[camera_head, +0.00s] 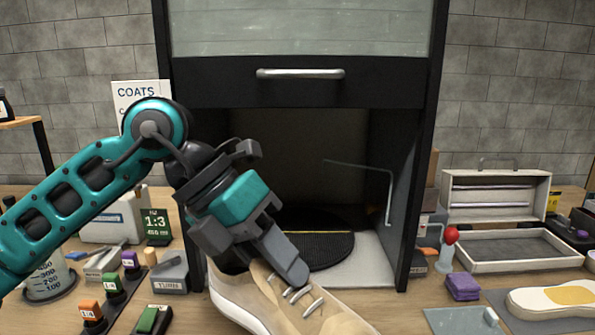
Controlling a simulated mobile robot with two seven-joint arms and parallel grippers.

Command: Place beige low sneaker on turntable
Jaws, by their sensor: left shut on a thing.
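The beige low sneaker (258,302) is in the lower middle of the head view, in front of the open booth, with its toe cut off by the lower frame edge. My left gripper (290,268) reaches down from the upper left and is shut on the sneaker near its laces and opening. The black round turntable (325,250) lies inside the booth, behind the sneaker and partly hidden by my gripper. No shoe shows on its visible part. My right gripper is not in view.
The booth's raised door (300,82) and side walls frame the opening; a thin bent rod (389,195) stands inside at right. Small bottles and a measuring cup (48,280) crowd the left. An open case (515,250), purple sponge (462,287) and a pale sole-shaped item (530,303) are at right.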

